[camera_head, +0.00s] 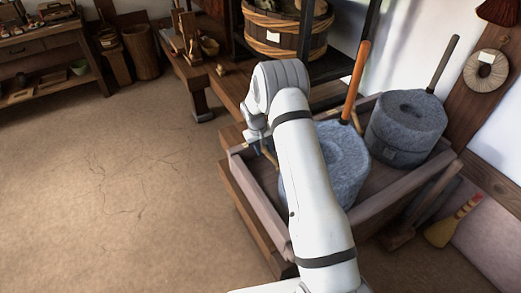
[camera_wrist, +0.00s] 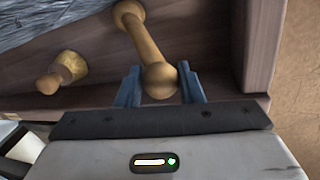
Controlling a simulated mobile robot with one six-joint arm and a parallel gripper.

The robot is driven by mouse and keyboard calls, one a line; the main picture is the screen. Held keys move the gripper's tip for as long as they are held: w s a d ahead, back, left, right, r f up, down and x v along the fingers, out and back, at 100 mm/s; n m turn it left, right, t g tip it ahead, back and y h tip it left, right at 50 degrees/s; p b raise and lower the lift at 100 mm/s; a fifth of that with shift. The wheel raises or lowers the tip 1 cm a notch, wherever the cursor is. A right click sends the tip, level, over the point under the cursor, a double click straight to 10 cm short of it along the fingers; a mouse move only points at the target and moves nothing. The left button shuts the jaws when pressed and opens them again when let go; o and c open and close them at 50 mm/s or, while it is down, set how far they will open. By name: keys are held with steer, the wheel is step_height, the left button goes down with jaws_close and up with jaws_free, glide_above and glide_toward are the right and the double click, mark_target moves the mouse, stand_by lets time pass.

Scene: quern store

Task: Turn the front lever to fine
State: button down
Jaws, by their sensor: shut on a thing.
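The lever (camera_wrist: 142,36) is a pale turned-wood rod with a round ball end, seen in the wrist view. My gripper (camera_wrist: 160,82) has its two blue fingers on either side of the ball end and is shut on it. In the head view my gripper (camera_head: 256,143) is at the left side of the nearer grey stone quern (camera_head: 346,150), which has an upright orange handle (camera_head: 356,82). My arm hides part of this quern and most of the lever there. No fine or coarse marking can be read.
A second wooden peg (camera_wrist: 66,68) sticks out left of the lever in the wrist view. The querns stand in a wooden tray (camera_head: 247,178); the farther quern (camera_head: 405,122) has a dark handle. A broom (camera_head: 452,222) leans at right. Floor (camera_head: 120,190) at left is clear.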

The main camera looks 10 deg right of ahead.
steer(key=shift+w+d+f+m+g+b, duration=0.15)
steer(key=shift+w+d+f+m+b, duration=0.1)
steer(key=shift+m+b, duration=0.25)
steer(key=shift+w+d+f+m+g+b, duration=0.15)
steer(key=shift+d+f+m+b, duration=0.15)
steer(key=shift+m, duration=0.4)
steer(key=shift+w+d+r+m+g+b, duration=0.1)
steer(key=shift+w+d+m+g+b, duration=0.2)
steer(key=shift+d+m, duration=0.65)
steer(key=shift+w+d+f+m+g+b, duration=0.15)
steer(key=shift+w+d+m+b, duration=0.25)
steer(key=shift+m, duration=1.05)
steer(key=shift+w+d+r+m+g+b, duration=0.15)
steer(key=shift+w+d+m+g+b, duration=0.15)
steer(key=shift+d+m, duration=0.7)
steer(key=shift+a+m, duration=0.2)
steer(key=shift+m, duration=0.1)
steer(key=c, duration=1.3)
jaws_free()
steer(key=shift+o, duration=1.4)
steer(key=shift+w+r+y, duration=0.1)
steer(key=shift+r+y, duration=0.05)
steer(key=shift+y, duration=0.15)
steer(key=shift+w+r, duration=0.1)
